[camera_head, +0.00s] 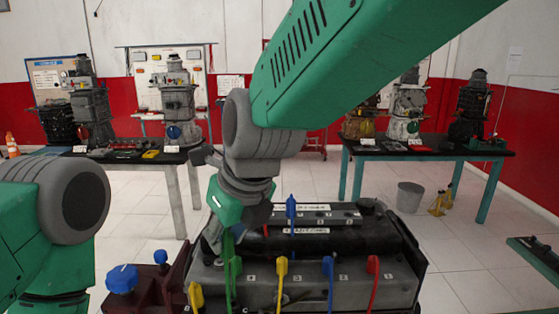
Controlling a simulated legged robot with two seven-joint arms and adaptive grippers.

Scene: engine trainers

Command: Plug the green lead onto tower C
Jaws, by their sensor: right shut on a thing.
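The engine block (345,287) with its dark top cover stands in front of me. My right arm comes down from the upper right, and its gripper (221,236) is shut at the left end of the block. The green lead (233,268) is at the fingertips and hangs down over the block's left part; the gripper hides its upper end. I cannot tell whether its boot sits on a tower. A small letter C shows low on the block near the lead. My left arm shows at the left edge, but its gripper is out of the picture.
Yellow (282,266), blue (327,266) and red (373,265) leads stand along the block's front. Another blue lead (291,208) stands further back, and a yellow lead (195,295) at front left. Engine tables and a bucket (410,197) stand behind.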

